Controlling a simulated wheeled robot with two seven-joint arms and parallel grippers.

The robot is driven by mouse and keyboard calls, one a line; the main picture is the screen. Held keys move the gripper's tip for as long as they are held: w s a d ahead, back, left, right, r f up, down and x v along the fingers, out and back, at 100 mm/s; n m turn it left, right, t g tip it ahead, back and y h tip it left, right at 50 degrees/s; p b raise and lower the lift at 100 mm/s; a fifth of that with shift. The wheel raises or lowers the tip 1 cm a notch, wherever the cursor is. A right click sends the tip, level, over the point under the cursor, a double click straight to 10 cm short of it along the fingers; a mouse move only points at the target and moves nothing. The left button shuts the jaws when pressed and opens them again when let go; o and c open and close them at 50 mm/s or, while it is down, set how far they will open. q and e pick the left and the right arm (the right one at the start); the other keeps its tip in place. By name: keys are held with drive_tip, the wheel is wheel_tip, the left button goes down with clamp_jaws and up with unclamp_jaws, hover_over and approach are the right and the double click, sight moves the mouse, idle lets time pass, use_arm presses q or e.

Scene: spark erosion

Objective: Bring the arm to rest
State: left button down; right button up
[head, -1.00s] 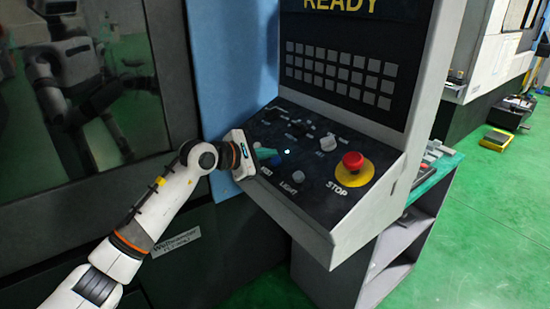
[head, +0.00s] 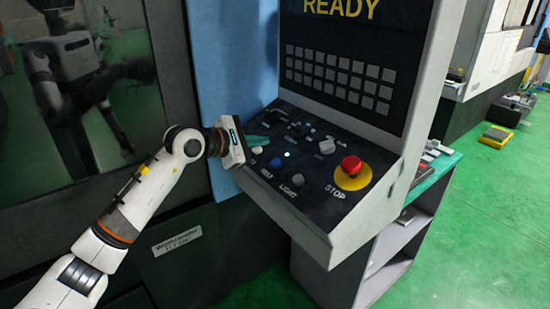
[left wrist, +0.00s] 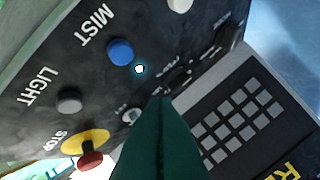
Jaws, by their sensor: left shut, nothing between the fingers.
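My left arm (head: 130,205) comes in from the lower left in the head view. Its left gripper (head: 262,140) is just above the back left of the sloped control panel (head: 318,205). In the left wrist view the shut green fingers (left wrist: 160,105) show in front of the panel, with nothing between them. I cannot tell from the pictures whether they touch it. The panel carries a blue MIST button (head: 276,163), a grey LIGHT knob (head: 298,180) and a red STOP button (head: 351,165) on a yellow disc. My right gripper is not in view.
A screen reading READY (head: 340,8) and a keypad (head: 338,75) rise behind the panel. A dark machine door with a window (head: 75,110) stands at the left. A shelf cart (head: 400,245) stands right of the panel. Green floor (head: 480,235) is open at the right.

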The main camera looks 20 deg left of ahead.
use_arm(q)
drive_tip(key=shift+s+r, duration=0.1)
drive_tip(key=shift+r, duration=0.15)
